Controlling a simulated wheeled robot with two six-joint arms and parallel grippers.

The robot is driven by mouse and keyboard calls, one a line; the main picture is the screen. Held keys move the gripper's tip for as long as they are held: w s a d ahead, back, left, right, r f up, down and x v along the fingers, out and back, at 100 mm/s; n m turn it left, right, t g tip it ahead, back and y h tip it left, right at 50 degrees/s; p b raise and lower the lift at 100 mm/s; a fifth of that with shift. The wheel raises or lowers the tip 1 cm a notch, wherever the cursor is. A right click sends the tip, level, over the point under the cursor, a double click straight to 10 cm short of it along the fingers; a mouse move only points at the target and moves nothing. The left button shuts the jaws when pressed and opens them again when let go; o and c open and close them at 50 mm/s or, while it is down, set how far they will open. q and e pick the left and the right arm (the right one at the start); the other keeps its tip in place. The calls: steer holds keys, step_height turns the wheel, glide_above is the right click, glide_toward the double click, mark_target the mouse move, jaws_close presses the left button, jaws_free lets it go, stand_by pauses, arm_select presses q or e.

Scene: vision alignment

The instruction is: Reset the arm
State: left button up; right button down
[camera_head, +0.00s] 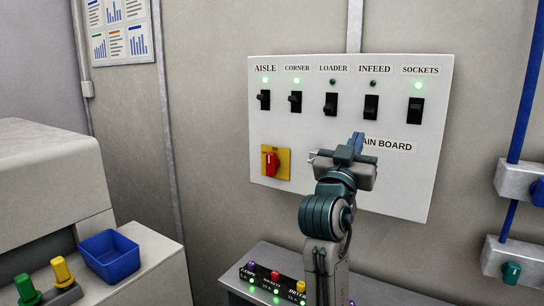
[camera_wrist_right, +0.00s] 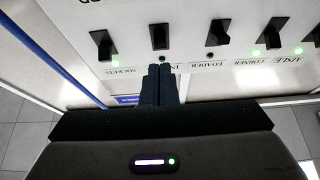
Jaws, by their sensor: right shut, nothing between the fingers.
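My right arm rises from the bottom of the head view, in front of the white switch panel (camera_head: 300,125). My right gripper (camera_head: 357,138) is shut and empty; its fingers point up toward the panel and cover part of the MAIN BOARD label (camera_head: 392,145). In the right wrist view the closed fingers (camera_wrist_right: 158,72) lie side by side below the upside-down INFEED switch (camera_wrist_right: 160,36), apparently clear of it. The lamps over AISLE (camera_head: 266,81), CORNER (camera_head: 297,81) and SOCKETS (camera_head: 418,86) are green; those over LOADER (camera_head: 332,82) and INFEED (camera_head: 373,83) are dark. My left gripper is out of view.
A red rotary knob (camera_head: 271,164) on a yellow plate sits left of the gripper. A button box (camera_head: 274,275) stands below, partly hidden by my arm. A blue bin (camera_head: 109,256) is at left. Blue pipes with valve boxes (camera_head: 515,181) run at right.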

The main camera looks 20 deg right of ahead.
steer(key=s+a+f+n+g+y, duration=0.1)
steer(key=s+f+n+y, duration=0.3)
steer(key=f, duration=1.2)
steer(key=s+f+n+g+y, duration=0.15)
steer(key=f+y, duration=0.45)
steer(key=f, duration=1.1)
steer(key=s+a+f+n+g+y, duration=0.2)
steer(key=s+f+g, duration=0.1)
steer(key=s+f, duration=0.55)
steer(key=s+a+f+n+g+y, duration=0.2)
steer(key=s+a+f+g+y, duration=0.1)
steer(key=s+f, duration=0.5)
steer(key=s+a+f+n+g+y, duration=0.1)
steer(key=s+a+f+g+y, duration=0.15)
steer(key=s+f, duration=0.6)
steer(key=s+d+f+g, duration=0.1)
steer(key=d+f+g, duration=0.15)
steer(key=f, duration=2.25)
steer(key=s+d+f, duration=0.2)
steer(key=s+f, duration=1.4)
steer(key=f, duration=0.4)
steer(key=shift+s+f+h, duration=0.35)
steer(key=shift+g, duration=0.25)
